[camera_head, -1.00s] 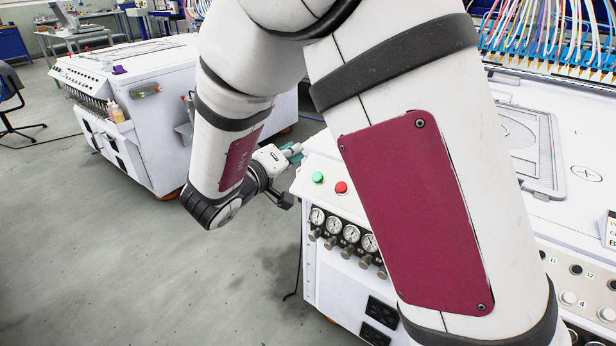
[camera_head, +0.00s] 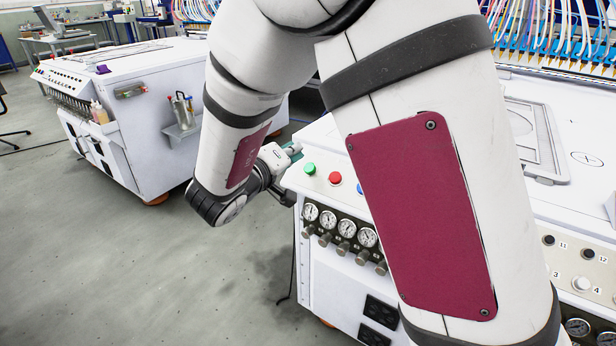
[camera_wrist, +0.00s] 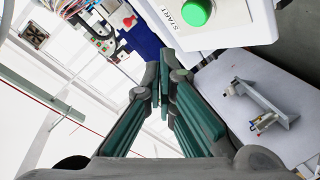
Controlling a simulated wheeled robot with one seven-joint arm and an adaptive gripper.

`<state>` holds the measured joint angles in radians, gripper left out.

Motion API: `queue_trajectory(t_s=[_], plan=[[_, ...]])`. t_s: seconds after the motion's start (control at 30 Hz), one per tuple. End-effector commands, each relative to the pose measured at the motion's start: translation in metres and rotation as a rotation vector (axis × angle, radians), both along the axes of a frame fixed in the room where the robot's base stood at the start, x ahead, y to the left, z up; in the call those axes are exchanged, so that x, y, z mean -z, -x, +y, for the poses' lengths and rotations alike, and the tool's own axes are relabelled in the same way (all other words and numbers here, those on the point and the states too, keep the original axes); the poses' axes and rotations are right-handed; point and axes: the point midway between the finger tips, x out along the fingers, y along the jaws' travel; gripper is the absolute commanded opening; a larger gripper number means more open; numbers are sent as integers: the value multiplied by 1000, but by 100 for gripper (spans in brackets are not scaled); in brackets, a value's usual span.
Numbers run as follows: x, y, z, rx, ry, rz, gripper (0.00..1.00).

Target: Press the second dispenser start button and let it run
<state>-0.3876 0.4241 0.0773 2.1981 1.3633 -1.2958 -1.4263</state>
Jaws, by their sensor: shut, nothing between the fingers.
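A green button (camera_head: 310,168) sits on the near corner of the white machine (camera_head: 312,268), with a red button (camera_head: 335,178) beside it. The wrist view shows a green button (camera_wrist: 196,12) at the top, marked START. I cannot tell from any label which dispenser this is. My gripper (camera_head: 291,149) is just behind and left of the green button in the head view, apart from it. In the wrist view my gripper (camera_wrist: 162,82) is shut and empty, its teal fingers together below and left of the button. My arm hides much of the machine.
Gauges (camera_head: 345,228) and knobs line the machine's front. A hatch frame (camera_head: 540,140) lies on its top, and coloured tubes (camera_head: 550,25) hang behind. Another white machine (camera_head: 150,90) stands at left, with a caddy (camera_head: 181,125) on its side. Open grey floor lies between.

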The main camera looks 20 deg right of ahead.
Motion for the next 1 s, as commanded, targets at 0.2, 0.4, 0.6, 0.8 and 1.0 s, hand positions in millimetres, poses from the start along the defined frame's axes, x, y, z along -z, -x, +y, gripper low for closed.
queue_trajectory(t_s=[0.2,0.4,0.6,0.8,1.0], plan=[[22,-8,-12,1,0,2,0],[29,-11,-16,-1,-1,0,0],[28,-12,-16,-1,-1,0,0],[28,-11,-16,-1,-1,0,0],[28,-11,-16,-1,-1,0,0]])
